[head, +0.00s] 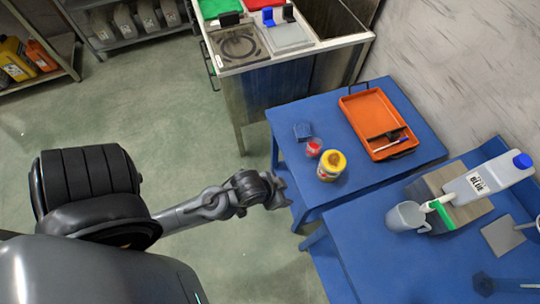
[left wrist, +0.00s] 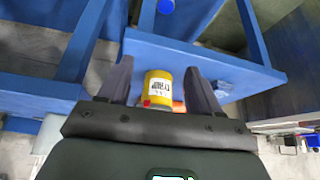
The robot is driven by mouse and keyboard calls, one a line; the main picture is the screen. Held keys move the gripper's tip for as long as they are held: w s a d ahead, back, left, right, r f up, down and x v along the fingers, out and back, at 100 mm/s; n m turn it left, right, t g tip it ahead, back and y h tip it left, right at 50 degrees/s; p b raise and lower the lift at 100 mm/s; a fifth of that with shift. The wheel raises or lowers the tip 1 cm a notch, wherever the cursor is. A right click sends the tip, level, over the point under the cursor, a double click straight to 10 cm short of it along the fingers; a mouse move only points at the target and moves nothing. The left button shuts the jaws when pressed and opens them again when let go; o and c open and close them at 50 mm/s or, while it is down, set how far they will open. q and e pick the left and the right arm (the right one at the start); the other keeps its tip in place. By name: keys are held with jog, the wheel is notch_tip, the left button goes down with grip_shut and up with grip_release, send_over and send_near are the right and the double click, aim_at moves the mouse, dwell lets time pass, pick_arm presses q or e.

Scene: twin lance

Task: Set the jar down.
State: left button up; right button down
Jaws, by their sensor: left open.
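A yellow jar (head: 331,165) with a white label stands upright on the near-left part of the blue table (head: 408,93). A smaller red-topped jar (head: 314,147) stands beside it, up and to the left. My left gripper (head: 284,189) is open and empty, left of the yellow jar and apart from it, off the table's edge. In the left wrist view, the yellow jar (left wrist: 158,88) shows between the two open fingers, ahead of them. A red-orange thing partly shows behind it. My right gripper is not in view.
A second blue table (head: 365,250) in front bears a grey mug (head: 406,216) and a tipped white-grey bottle (head: 490,179). The table's near edge is bare.

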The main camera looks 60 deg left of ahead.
pick_arm(q)
jog(key=s, duration=0.1)
jog(key=s+r+g, duration=0.1)
jog(key=s+m+g, duration=0.1)
jog(key=s, duration=0.1)
jog(key=shift+d+r, duration=0.2)
jog(key=shift+r, duration=0.05)
jog(key=shift+r, duration=0.1)
notch_tip(320, 180, up, 34)
jog(key=p, duration=3.4)
jog(key=shift+r+p, duration=0.25)
jog(key=shift+p, duration=0.1)
